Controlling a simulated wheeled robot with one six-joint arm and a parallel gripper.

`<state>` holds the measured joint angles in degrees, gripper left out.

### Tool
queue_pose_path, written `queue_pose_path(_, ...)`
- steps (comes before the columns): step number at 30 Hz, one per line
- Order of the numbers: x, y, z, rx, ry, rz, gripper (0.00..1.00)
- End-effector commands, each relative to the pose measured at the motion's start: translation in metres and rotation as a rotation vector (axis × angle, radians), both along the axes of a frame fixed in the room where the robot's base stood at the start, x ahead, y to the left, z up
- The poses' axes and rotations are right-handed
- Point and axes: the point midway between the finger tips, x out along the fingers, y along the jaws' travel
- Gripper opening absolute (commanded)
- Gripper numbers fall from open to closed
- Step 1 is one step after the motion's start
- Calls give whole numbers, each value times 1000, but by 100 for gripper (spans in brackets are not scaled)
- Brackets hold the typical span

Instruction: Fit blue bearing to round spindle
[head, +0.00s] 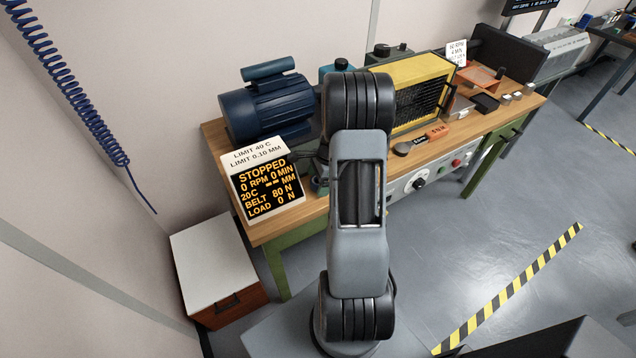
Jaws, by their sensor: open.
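I cannot make out a blue bearing or a round spindle in the head view. The bench area behind my raised arm is hidden. A dark blue motor (265,105) sits on the bench left of my arm. A yellow guard (412,88) with a dark mesh front stands just right of my arm. My arm rises through the middle of the picture, and my gripper does not show.
The wooden bench (275,222) carries a display (268,188) reading STOPPED. An orange tray (482,78) and several small metal blocks (517,96) lie at its right. A white-topped cabinet (213,265) stands at lower left.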

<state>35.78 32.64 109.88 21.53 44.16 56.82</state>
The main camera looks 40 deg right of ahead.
Motion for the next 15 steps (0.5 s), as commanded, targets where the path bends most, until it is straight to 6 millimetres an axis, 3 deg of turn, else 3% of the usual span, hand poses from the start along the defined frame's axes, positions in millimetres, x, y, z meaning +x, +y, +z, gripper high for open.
queue_pose_path(8,0,0,-2,0,-1,0,88)
queue_pose_path(15,0,0,-2,0,-1,-1,65)
